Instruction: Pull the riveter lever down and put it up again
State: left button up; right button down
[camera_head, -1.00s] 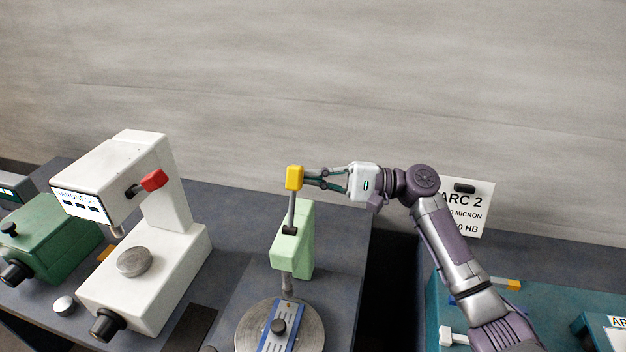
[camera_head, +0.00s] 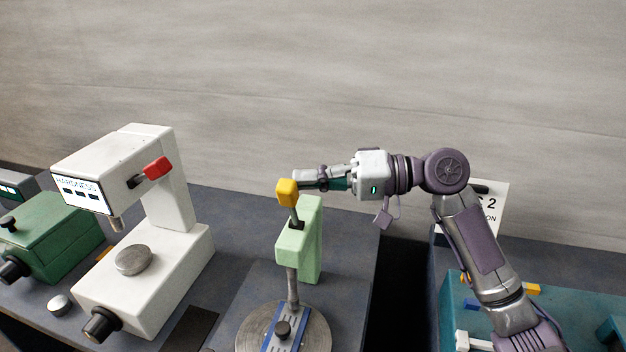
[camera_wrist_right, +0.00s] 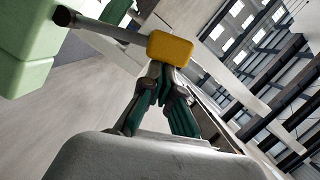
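The riveter is a pale green press (camera_head: 300,250) with a round base (camera_head: 318,335). Its lever (camera_head: 294,214) rises from the top, tilted slightly left, and ends in a yellow knob (camera_head: 287,192). My right gripper (camera_head: 303,179) reaches in from the right, with its fingertips at the knob's right side. In the right wrist view the fingers (camera_wrist_right: 164,72) converge to nearly together, in a span narrower than the yellow knob (camera_wrist_right: 170,48), and meet its near edge. They do not appear to wrap around it. My left gripper is not in view.
A white hardness tester (camera_head: 165,250) with a red handle (camera_head: 157,168) stands left of the riveter. A green machine (camera_head: 50,225) is farther left. A dark gap (camera_head: 400,290) separates the bench from the teal equipment (camera_head: 452,302) at right. The wall is behind.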

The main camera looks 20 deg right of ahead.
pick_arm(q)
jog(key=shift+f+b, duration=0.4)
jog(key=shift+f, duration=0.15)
pick_arm(e)
jog(key=shift+s+a+f+n+h, duration=0.25)
jog(key=shift+s+a+n, duration=0.3)
jog(key=shift+s+n, duration=0.35)
jog(key=shift+w, duration=0.1)
